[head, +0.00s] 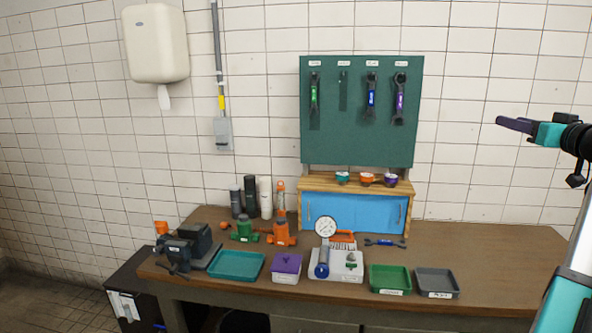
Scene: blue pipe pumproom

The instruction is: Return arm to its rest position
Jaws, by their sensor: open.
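My gripper (515,124) is at the right side of the head view, raised in front of the white tiled wall. It has a purple finger part and a teal body and points left. It is open, and nothing shows between its fingers. It is well above the workbench (490,275) and apart from everything on it. My arm runs down the right edge of the picture, partly cut off by the frame.
A green tool board (350,140) with hanging wrenches stands behind a blue cabinet (340,212). Trays, a vise (185,248), jacks and a gauge (326,228) crowd the bench's left and middle. The bench's right part is clear. A dispenser (155,45) hangs on the wall.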

